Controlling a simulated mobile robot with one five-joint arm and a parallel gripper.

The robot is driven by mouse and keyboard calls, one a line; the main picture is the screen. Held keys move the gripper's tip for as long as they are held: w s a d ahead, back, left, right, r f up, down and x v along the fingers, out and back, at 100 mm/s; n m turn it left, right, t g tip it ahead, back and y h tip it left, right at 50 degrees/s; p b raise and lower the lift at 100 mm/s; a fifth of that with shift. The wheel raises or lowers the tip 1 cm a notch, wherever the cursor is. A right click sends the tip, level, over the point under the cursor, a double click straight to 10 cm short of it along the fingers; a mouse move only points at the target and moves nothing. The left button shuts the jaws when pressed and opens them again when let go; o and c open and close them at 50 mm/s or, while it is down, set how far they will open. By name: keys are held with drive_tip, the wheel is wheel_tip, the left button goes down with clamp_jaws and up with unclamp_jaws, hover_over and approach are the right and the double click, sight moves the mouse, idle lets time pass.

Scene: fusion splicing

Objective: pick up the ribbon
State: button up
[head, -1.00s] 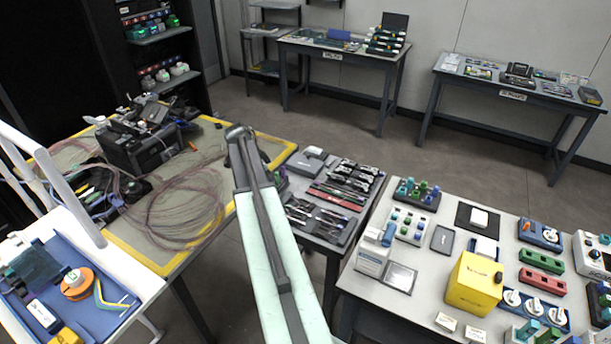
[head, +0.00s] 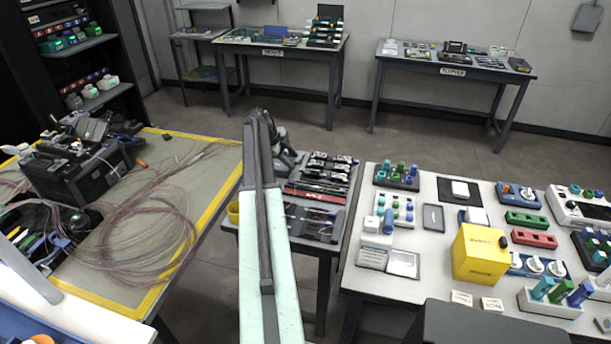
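I cannot single out one ribbon for certain. Thin pinkish fibre (head: 150,235) lies in loose coils on the yellow-edged mat at the left, with strands running towards the mat's far right corner. My arm reaches up the middle of the head view, over the gap and the small tool table. The dark end of my arm, with my gripper (head: 284,150), is partly hidden behind the arm's own links. Its fingers cannot be made out, and nothing held shows. It is to the right of the fibre and apart from it in the picture.
A black splicing machine (head: 80,165) stands on the mat's table. The tool table (head: 312,232) holds several tools. The right table (head: 420,280) is crowded, with a yellow box (head: 480,254). A dark block rises at the bottom right. Open floor (head: 300,135) lies beyond.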

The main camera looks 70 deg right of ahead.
drive_tip(key=b+x, duration=0.4)
drive_tip(key=x, duration=0.1)
drive_tip(key=shift+a+f+b, duration=0.2)
drive_tip(key=shift+a+b, duration=0.15)
drive_tip(key=shift+d, duration=0.1)
drive_tip(key=shift+s+r, duration=0.1)
drive_tip(key=shift+r, duration=0.05)
clamp_jaws()
wheel_tip(320, 180, up, 10)
drive_tip(key=p, duration=1)
